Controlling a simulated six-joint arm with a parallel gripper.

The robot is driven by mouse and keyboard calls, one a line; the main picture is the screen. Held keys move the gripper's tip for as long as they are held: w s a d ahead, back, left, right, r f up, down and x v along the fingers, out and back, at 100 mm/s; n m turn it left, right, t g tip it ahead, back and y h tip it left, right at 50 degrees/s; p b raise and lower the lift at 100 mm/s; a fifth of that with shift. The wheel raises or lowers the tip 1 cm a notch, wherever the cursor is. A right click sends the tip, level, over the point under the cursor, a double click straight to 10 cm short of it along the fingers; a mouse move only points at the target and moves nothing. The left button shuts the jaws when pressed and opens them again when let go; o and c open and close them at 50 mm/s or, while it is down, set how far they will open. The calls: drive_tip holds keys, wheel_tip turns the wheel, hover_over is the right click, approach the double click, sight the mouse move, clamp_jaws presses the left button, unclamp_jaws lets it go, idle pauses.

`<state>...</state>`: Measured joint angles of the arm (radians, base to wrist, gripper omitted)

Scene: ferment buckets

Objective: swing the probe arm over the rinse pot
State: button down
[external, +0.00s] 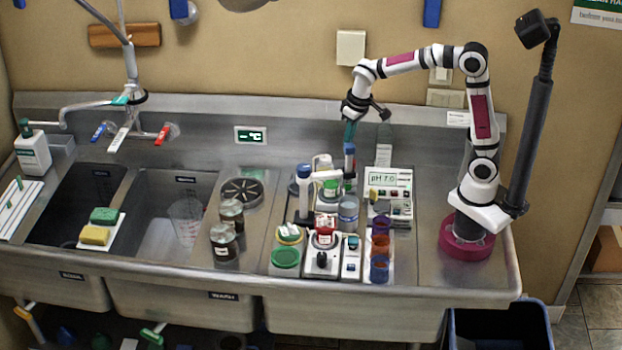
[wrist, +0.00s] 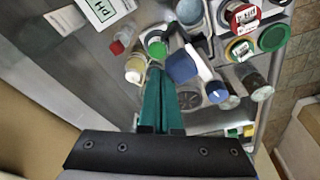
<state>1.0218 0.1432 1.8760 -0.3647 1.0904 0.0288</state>
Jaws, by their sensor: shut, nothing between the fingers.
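The probe arm (external: 325,174) is a white bar on an upright post with a blue knob, and a blue block at its right end. In the wrist view the probe arm (wrist: 198,58) runs from the blue block to the blue knob. My gripper (external: 349,142) points down at the block end, its teal fingers shut and empty. In the wrist view my gripper (wrist: 160,72) has its tips just beside the blue block; whether they touch is unclear. A grey-blue jar (external: 348,214) stands below the bar and may be the rinse pot; no label confirms it.
A pH meter (external: 390,190) stands right of the jar, with coloured cups (external: 379,268) in front. A green-capped bottle (wrist: 156,46) is close to my fingertips. A red-topped stirrer (external: 323,245) and green lid (external: 286,257) are nearer the front. Bare steel lies right of the meter.

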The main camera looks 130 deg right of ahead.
sight(353, 145)
drive_tip(key=shift+w+a, duration=0.3)
drive_tip(key=shift+a, duration=0.45)
drive_tip(key=shift+w+a, duration=0.3)
drive_tip(key=shift+a, duration=0.45)
drive_tip(key=shift+s+d, duration=0.4)
drive_tip(key=shift+d, duration=0.3)
drive_tip(key=shift+r, duration=3)
drive_tip(key=w+a+f+n+y, duration=0.1)
drive_tip(key=a+f+n, duration=0.15)
drive_tip(key=a, duration=0.95)
drive_tip(key=w+a+f+n+y, duration=0.1)
drive_tip(key=a+n+y, duration=0.15)
drive_tip(key=a, duration=0.95)
drive_tip(key=s+a+f+n, duration=0.4)
drive_tip(key=s+a, duration=0.4)
drive_tip(key=a, duration=0.3)
drive_tip(key=shift+s+f+g, duration=0.2)
drive_tip(key=shift+f+g, duration=0.05)
drive_tip(key=shift+g, duration=0.15)
